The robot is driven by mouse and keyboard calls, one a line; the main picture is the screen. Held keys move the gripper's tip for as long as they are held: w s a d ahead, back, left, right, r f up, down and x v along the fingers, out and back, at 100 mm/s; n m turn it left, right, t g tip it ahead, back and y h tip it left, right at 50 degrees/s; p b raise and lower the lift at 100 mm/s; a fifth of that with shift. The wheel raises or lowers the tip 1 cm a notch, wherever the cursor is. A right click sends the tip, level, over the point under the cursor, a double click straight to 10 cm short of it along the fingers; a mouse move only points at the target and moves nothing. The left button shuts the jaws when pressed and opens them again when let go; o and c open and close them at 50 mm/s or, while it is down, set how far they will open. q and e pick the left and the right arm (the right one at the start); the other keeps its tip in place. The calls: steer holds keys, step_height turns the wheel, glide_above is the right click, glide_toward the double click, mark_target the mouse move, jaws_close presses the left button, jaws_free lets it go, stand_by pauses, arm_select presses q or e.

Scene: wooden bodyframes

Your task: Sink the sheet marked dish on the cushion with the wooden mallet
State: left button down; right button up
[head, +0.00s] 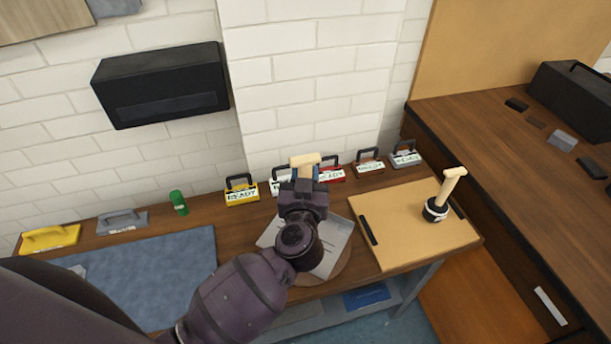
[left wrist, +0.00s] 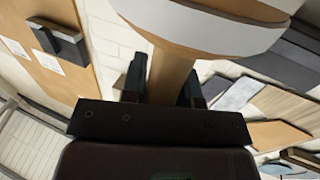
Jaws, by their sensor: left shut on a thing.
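My left gripper (head: 304,176) reaches over the bench and is shut on the handle of the wooden mallet (head: 305,160). Only the mallet's pale top end shows above the gripper in the head view. In the left wrist view, the mallet's handle (left wrist: 170,75) stands between the two fingers, with its broad end beyond them. A grey sheet (head: 335,251) lies on the round brown cushion (head: 345,266), partly behind my left arm. Any mark on the sheet is too small to read. My right gripper is not in view.
A tan board (head: 405,232) to the right carries a black tool with a wooden handle (head: 452,184). Several handled boxes with cards, including a yellow one (head: 241,195), line the wall. A green can (head: 178,202) stands behind the blue mat (head: 150,265), which has clear room.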

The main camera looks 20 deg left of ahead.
arm_select(q)
steer(key=r+v, duration=0.2)
steer(key=v, duration=0.7)
steer(key=shift+d, duration=0.15)
